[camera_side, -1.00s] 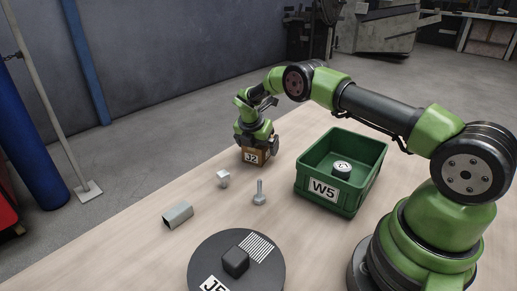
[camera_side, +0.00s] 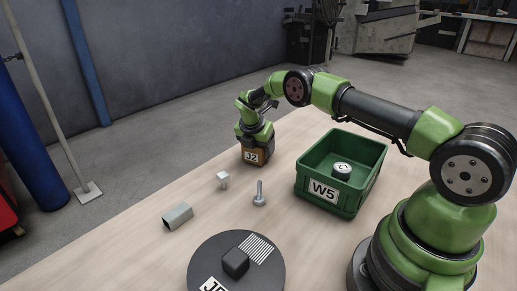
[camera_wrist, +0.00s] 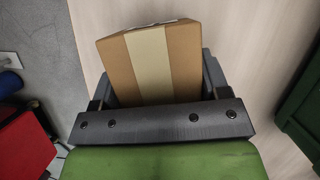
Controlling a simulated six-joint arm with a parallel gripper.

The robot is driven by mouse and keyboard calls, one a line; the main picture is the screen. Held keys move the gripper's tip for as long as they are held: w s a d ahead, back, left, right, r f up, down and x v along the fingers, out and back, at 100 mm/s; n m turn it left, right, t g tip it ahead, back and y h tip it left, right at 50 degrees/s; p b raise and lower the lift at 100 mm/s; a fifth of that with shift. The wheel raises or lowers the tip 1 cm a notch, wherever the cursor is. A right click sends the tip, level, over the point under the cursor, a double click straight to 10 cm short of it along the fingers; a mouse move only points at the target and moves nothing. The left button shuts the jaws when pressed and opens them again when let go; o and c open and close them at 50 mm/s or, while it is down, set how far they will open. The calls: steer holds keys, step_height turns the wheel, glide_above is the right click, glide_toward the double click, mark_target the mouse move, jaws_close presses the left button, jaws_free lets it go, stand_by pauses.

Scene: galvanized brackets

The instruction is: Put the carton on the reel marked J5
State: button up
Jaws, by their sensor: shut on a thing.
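The carton (camera_side: 252,157) is a small brown box with a label reading J2, at the far end of the table in the side view. My gripper (camera_side: 255,146) is above it, pointing down, with its jaws shut on it. In the wrist view the carton (camera_wrist: 150,62) shows its taped top between the two dark fingers (camera_wrist: 158,88). I cannot tell whether its base touches the table. The reel marked J5 (camera_side: 215,262) is a dark round disc at the front of the table, cut off by the picture's lower edge. A dark block (camera_side: 235,262) and a striped patch are on its top.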

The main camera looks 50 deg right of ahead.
step_height(320, 180, up, 9)
steer(key=shift+f, duration=0.1)
steer(key=shift+a+r, duration=0.15)
steer(key=shift+r, duration=0.1)
steer(key=s+a+r+m+g, duration=0.2)
steer(key=s+a+m, duration=0.3)
steer(key=a, duration=0.6)
steer(key=s+a+r+m+g, duration=0.25)
steer(key=a+m, duration=0.35)
steer(key=a, duration=0.4)
steer(key=s+a+r+m+g+y, duration=0.1)
steer(key=s+a+r+m+y, duration=0.3)
steer(key=s+a+m, duration=0.85)
steer(key=n, duration=0.3)
glide_above(242, 262)
steer(key=w, duration=0.1)
steer(key=f, duration=0.5)
steer(key=shift+w, duration=0.2)
steer(key=shift+f, duration=2.25)
steer(key=shift+f, duration=0.15)
